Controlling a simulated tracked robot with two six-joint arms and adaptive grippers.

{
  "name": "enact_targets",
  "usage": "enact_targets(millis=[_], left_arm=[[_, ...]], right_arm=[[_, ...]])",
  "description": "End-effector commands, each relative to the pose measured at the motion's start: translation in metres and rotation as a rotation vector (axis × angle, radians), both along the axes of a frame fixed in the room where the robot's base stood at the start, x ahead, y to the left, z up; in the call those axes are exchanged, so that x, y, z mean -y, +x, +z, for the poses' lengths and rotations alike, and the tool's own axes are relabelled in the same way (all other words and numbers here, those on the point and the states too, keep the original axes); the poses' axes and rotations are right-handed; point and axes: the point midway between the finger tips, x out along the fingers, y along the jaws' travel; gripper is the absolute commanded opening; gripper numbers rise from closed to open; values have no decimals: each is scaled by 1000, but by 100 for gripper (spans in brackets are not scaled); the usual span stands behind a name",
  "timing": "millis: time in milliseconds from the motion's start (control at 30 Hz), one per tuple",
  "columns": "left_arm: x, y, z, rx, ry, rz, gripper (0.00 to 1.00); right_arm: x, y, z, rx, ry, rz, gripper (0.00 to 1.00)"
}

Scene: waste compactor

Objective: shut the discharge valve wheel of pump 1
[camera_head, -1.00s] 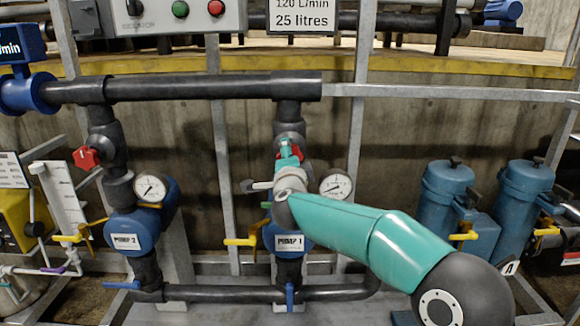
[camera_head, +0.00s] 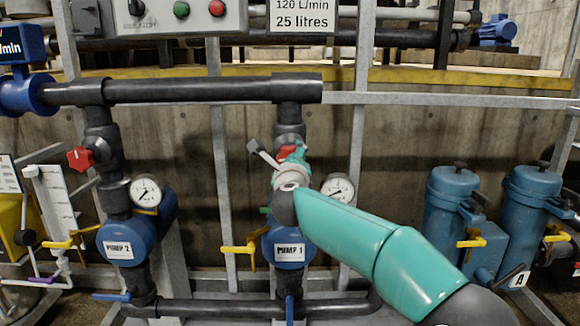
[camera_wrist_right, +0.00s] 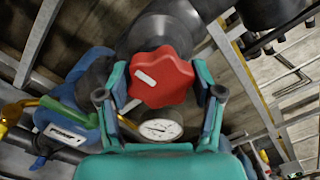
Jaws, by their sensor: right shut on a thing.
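The red discharge valve wheel of pump 1 (camera_head: 286,152) sits on the black vertical pipe above the blue pump labelled PUMP 1 (camera_head: 290,254). It is mostly hidden behind my right gripper (camera_head: 296,155) in the head view. In the right wrist view the lobed red wheel (camera_wrist_right: 161,78) lies between the two teal fingers of my right gripper (camera_wrist_right: 160,95), which is shut on it from both sides. A white mark on the wheel is toward its upper left. My left gripper is in neither view.
Pump 2's red wheel (camera_head: 80,159) is at the left. A pressure gauge (camera_head: 337,188) stands close to my right wrist. A yellow-handled valve (camera_head: 240,250) is left of pump 1. Blue canisters (camera_head: 455,195) stand at the right.

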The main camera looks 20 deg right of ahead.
Motion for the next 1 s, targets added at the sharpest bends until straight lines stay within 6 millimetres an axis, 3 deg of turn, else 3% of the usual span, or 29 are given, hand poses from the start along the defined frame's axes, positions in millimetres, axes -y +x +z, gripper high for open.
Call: enact_targets(millis=[33,1000], left_arm=[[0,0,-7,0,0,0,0],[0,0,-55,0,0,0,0]], right_arm=[[0,1,-12,-2,46,-3,31],[-1,2,-13,252,931,-6,31]])
